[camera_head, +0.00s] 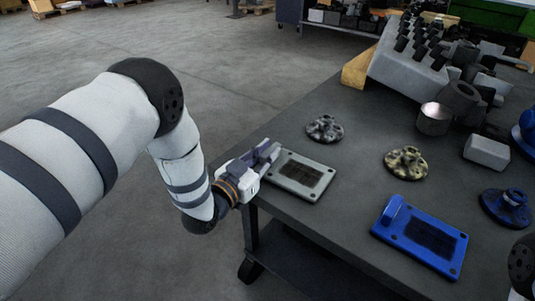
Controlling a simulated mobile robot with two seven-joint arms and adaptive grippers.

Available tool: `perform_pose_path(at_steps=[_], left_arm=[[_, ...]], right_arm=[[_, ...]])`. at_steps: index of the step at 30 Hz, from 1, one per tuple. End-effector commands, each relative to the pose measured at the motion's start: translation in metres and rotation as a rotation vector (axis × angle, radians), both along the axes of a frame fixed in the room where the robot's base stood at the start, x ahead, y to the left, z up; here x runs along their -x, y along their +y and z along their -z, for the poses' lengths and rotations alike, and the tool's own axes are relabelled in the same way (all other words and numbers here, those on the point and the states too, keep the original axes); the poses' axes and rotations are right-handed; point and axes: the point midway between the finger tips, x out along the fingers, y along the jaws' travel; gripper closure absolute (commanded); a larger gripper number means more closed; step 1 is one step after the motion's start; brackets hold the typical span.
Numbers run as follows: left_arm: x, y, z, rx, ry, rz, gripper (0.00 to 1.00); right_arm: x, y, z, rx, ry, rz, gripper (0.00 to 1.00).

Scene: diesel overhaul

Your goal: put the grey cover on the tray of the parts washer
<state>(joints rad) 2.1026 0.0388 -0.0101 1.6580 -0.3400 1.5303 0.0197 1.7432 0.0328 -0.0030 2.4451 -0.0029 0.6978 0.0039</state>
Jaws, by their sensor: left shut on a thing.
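The grey cover (301,176) is a flat, light plate with a dark patterned panel in its middle and holes at its corners. It is at the left edge of the dark table (352,137), flat or nearly so; I cannot tell whether it touches the top. My left gripper (268,154) comes in from the left and is shut on the cover's left end, where the fingers hide part of it. My right gripper is out of view. I cannot make out the parts washer or its tray.
A blue cover (421,236) lies at the front right. A dark grey flanged part (325,129), a yellowish one (406,163) and a blue one (507,207) stand around it. A grey engine block (411,71) and metal parts fill the back. Open floor (228,62) lies left.

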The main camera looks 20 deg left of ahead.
Motion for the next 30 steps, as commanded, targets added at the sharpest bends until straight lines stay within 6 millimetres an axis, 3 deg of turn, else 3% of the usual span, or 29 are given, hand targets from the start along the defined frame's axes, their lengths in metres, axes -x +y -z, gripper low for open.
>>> perform_pose_path(at_steps=[7, 8, 10, 21, 30], left_arm=[[0.0, 0.0, 0.003, 0.002, -0.004, 0.0, 1.0], [0.0, 0.0, 0.004, 0.0, 0.0, 0.0, 0.77], [0.0, 0.0, 0.003, 0.0, 0.0, 0.0, 0.64], [0.003, 0.001, 0.005, -0.001, 0.003, -0.001, 0.64], [0.063, 0.024, 0.003, 0.0, 0.003, -0.002, 0.64]], right_arm=[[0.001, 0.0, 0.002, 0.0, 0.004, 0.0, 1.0], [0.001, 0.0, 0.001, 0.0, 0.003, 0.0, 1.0], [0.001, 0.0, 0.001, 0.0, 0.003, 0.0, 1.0], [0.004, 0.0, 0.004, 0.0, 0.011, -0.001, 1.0], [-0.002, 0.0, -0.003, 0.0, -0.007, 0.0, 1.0]])
